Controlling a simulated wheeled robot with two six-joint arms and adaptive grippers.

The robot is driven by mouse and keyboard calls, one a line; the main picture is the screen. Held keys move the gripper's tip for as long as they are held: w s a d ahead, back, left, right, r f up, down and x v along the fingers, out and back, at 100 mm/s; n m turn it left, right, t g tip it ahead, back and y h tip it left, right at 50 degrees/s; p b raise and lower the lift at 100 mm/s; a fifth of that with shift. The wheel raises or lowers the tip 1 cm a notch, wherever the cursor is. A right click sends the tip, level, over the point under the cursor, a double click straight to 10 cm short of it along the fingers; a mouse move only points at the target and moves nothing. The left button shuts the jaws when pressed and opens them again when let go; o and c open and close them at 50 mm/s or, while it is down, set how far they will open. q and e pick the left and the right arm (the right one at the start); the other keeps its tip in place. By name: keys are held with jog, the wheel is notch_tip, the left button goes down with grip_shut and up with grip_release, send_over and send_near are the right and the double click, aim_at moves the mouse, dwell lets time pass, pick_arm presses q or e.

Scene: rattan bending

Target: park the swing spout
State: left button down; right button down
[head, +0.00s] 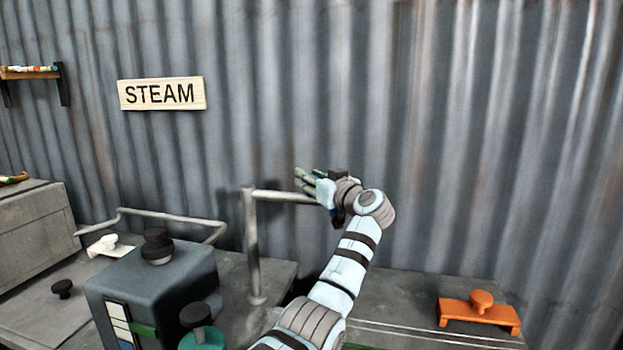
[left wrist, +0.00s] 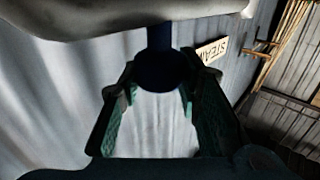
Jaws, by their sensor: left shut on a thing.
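The swing spout is a grey pipe (head: 251,245) standing upright on the bench, with a level arm (head: 285,196) reaching right from its top. My left gripper (head: 320,187) is at the right end of that arm, which it partly hides. In the left wrist view, the spout's grey pipe (left wrist: 110,18) crosses the top and a dark blue round-ended handle (left wrist: 158,68) hangs from it. My left gripper (left wrist: 160,82) has its green-padded fingers on both sides of the handle's round end and is shut on it. My right gripper is not in view.
A blue-grey box (head: 155,285) with a black knob stands left of the spout. A thin bent rail (head: 165,218) runs behind it. An orange knobbed piece (head: 478,314) sits on the bench at right. A corrugated wall with a STEAM sign (head: 161,93) closes the back.

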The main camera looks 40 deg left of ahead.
pick_arm(q)
jog(key=c, duration=1.5)
grip_release()
jog(key=shift+c, duration=0.2)
jog(key=o, duration=0.3)
jog(key=shift+a, duration=0.15)
jog(key=shift+o, duration=0.3)
jog(key=shift+w+a+f, duration=0.2)
jog(key=shift+w+a, duration=0.05)
jog(key=shift+d, duration=0.25)
jog(key=v, duration=1.1)
jog(key=shift+s+d, duration=0.15)
jog(key=shift+d, duration=0.2)
jog(key=shift+a, duration=0.15)
